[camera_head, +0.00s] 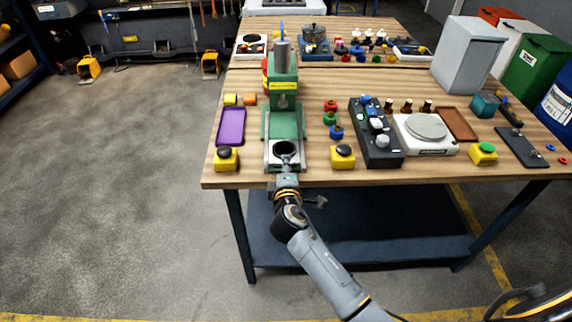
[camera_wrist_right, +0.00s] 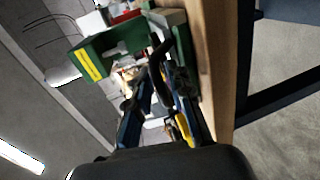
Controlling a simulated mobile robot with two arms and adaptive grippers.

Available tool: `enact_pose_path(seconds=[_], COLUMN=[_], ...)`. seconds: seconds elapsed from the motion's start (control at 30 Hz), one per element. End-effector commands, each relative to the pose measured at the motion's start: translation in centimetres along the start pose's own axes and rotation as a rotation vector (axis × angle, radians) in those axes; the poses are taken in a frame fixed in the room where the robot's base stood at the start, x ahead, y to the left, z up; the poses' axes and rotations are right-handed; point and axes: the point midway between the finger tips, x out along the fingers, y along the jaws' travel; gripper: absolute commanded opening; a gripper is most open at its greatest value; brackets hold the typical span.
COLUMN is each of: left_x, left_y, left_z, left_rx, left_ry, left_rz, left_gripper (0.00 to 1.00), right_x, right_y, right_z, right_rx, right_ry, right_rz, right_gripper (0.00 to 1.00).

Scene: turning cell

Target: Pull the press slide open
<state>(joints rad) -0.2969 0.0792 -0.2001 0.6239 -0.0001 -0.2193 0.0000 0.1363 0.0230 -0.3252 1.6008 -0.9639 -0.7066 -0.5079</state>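The green press (camera_head: 283,85) stands upright near the front edge of the wooden table. Its light grey slide (camera_head: 271,157) with a dark round ring (camera_head: 285,149) shows at the foot of the press, at the front edge. My right gripper (camera_head: 286,165) is at the front end of the slide. In the wrist view the right gripper (camera_wrist_right: 165,85) has its two fingers apart, with dark and pale parts showing between and beyond them. The green press head (camera_wrist_right: 95,60) with a yellow stripe lies beyond. The contact with the slide is too small to make out. My left gripper is not in view.
Yellow button boxes (camera_head: 227,159) and (camera_head: 342,157) stand either side of the slide. A purple tray (camera_head: 231,126) is left of the press. A dark control block (camera_head: 378,140) and a white scale (camera_head: 427,133) are to the right. The floor before the table looks clear.

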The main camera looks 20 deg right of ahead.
Motion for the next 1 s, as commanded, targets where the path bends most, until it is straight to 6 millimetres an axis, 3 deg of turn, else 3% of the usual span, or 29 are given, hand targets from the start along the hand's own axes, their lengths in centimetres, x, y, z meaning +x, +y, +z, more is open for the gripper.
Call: enact_pose_path(seconds=[0.17, 0.33, 0.8, 1.0], left_x=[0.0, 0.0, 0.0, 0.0], left_y=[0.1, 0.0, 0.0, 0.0], left_z=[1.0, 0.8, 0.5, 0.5], left_rx=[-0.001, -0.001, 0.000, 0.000], left_ry=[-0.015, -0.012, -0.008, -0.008], left_rz=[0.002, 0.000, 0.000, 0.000], left_gripper=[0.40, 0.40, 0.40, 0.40], right_x=[0.0, -1.1, -10.2, -11.8], right_y=[0.0, -0.1, -0.1, 0.0], right_z=[0.0, 0.0, 0.0, 0.0], right_rx=[0.000, 0.000, 0.001, 0.000], right_ry=[0.000, 0.001, 0.000, 0.000], right_rz=[0.000, 0.000, -0.002, 0.000], right_gripper=[0.19, 0.19, 0.19, 0.19])
